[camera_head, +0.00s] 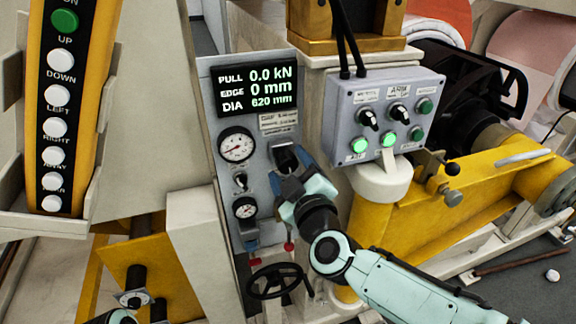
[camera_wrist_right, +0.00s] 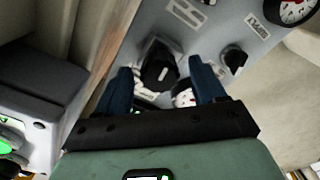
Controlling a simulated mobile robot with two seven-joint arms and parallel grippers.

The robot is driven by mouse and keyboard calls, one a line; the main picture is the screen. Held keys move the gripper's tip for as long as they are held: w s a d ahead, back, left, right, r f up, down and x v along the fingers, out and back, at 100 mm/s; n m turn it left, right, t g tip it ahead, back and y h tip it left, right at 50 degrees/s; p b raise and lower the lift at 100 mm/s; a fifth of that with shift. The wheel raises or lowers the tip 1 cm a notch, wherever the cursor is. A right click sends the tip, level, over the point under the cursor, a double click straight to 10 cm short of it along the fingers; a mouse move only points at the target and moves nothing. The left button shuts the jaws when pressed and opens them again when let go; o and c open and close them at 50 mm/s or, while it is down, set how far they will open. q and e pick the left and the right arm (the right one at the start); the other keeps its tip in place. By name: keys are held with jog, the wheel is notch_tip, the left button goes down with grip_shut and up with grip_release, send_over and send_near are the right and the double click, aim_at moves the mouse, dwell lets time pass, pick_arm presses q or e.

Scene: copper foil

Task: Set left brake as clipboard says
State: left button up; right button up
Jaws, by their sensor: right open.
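A grey control panel (camera_head: 222,100) carries a black display (camera_head: 256,84) reading PULL 0.0 kN, EDGE 0 mm, DIA 620 mm. My right gripper (camera_head: 286,182) is at the panel's right side, below the display. In the right wrist view the open gripper (camera_wrist_right: 161,70) has its dark blue fingers on either side of a black knob (camera_wrist_right: 160,66). I cannot tell whether they touch it. The knob's top also shows above the gripper in the head view (camera_head: 285,158). Its scale and label are largely hidden or unreadable. No clipboard shows. My left gripper is out of view.
Left of my gripper are a large gauge (camera_head: 236,146), a small knob (camera_head: 240,181) and a small gauge (camera_head: 245,207). A black handwheel (camera_head: 277,281) is below. A grey switch box (camera_head: 384,100) with lit green buttons stands right. A button pendant (camera_head: 56,125) is far left.

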jog(key=shift+x, duration=0.85)
jog(key=c, duration=1)
jog(key=shift+c, duration=0.2)
jog(key=shift+m, duration=0.4)
